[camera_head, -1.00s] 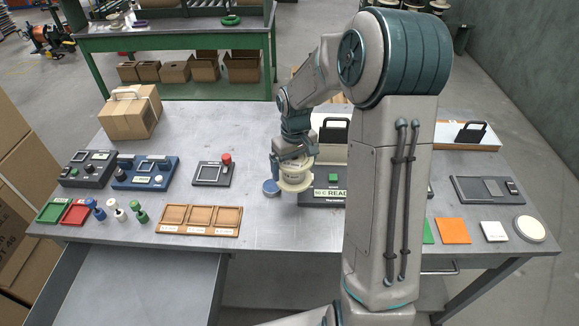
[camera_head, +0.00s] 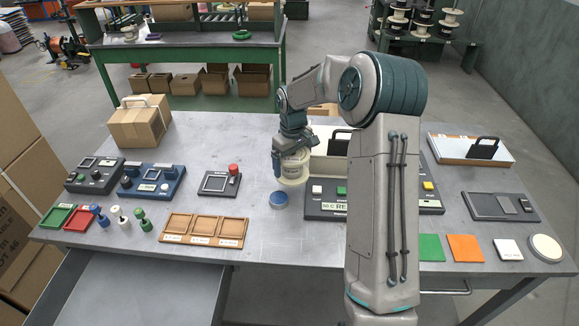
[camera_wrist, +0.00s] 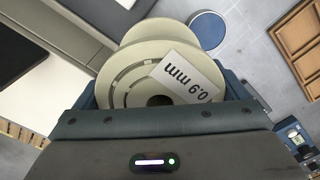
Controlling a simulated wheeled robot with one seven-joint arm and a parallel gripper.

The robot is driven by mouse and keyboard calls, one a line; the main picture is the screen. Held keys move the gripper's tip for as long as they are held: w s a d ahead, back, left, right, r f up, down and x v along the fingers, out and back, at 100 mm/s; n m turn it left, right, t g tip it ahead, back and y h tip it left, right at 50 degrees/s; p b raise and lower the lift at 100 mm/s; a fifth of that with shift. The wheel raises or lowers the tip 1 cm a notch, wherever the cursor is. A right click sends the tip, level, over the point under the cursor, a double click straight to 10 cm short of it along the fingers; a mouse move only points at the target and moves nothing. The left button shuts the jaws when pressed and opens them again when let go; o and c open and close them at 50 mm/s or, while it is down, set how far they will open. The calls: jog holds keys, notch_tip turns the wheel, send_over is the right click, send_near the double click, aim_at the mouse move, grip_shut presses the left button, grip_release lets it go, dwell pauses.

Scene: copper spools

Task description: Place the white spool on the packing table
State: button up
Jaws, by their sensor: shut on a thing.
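The white spool (camera_head: 293,168), cream-coloured, hangs in my gripper (camera_head: 291,155) above the middle of the grey worktable (camera_head: 220,150). In the wrist view the spool (camera_wrist: 135,85) sits between the two blue fingers, with its "0.9 mm" label facing the camera. My gripper (camera_wrist: 165,105) is shut on it. A green-framed table (camera_head: 185,48) stands at the back; I cannot tell for sure which table is the packing table. My arm hides part of the worktable.
A cardboard box (camera_head: 140,122) stands at the worktable's back left. A spool rack (camera_head: 428,32) stands at the far right. Floor shows between the two tables.

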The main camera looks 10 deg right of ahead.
aim_at(289, 169)
jog(key=w, duration=0.1)
jog(key=w+f, duration=0.1)
jog(key=shift+w+a+f, duration=0.25)
jog(key=shift+w+f, duration=0.1)
jog(key=shift+w, duration=0.05)
jog(key=shift+f+p, duration=0.6)
jog(key=shift+f, duration=1.5)
jog(key=o, duration=0.9)
jog(key=shift+s, duration=0.1)
jog(key=shift+r, duration=0.1)
